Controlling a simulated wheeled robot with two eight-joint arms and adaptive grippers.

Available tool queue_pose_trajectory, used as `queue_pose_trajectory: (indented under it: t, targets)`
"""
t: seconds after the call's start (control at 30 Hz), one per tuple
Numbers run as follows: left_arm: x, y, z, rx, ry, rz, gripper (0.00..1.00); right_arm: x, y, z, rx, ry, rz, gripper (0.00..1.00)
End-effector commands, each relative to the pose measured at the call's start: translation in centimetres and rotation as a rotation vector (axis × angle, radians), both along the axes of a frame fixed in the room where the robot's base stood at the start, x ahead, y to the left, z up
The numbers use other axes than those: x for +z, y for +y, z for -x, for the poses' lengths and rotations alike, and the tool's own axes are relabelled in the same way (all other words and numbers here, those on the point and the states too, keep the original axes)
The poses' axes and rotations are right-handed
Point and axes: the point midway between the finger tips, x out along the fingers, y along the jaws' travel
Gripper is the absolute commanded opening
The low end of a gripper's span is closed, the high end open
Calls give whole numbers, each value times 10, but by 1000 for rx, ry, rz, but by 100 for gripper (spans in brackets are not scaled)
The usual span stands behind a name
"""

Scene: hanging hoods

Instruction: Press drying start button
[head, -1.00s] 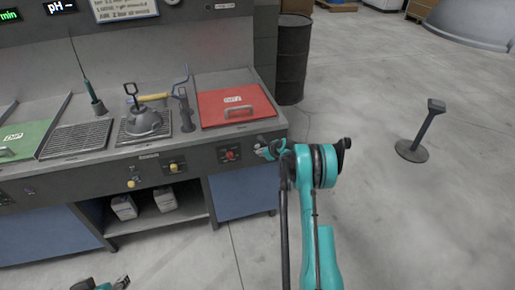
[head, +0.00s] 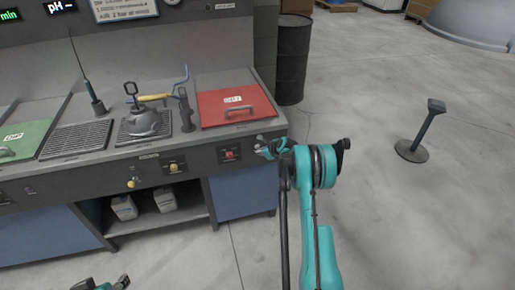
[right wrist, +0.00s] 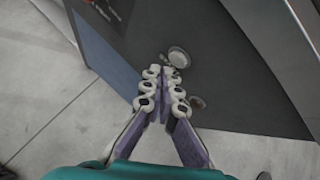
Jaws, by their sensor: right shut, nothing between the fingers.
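My right gripper (head: 262,149) is at the right end of the bench front, beside the panel with the red button (head: 229,154). In the right wrist view the right gripper (right wrist: 164,72) is shut and empty. A pale round disc (right wrist: 178,57), which may be a button, sits on the dark panel just beyond its fingertips. I cannot tell whether they touch. Yellow buttons (head: 174,167) are further left on the bench front. No readable label shows which is the drying start button. Part of my left arm's end (head: 100,285) shows at the bottom edge; its fingers are unclear.
A red lid (head: 235,105) with a handle and a grey domed tool (head: 143,123) are on the bench top. A dark barrel (head: 292,60) stands behind the bench's right end. A post on a round base (head: 412,150) stands on the open floor at right.

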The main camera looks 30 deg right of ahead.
Motion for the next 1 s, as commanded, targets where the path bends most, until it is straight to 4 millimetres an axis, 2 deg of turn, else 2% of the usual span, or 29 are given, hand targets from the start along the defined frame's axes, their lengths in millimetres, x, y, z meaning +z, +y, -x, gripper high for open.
queue_pose_trajectory:
  t: [1.0]
  targets:
    - [-4, 0, 0, 0, 0, 0, 49, 0, -2, -8, 0, 0, 0, 0]
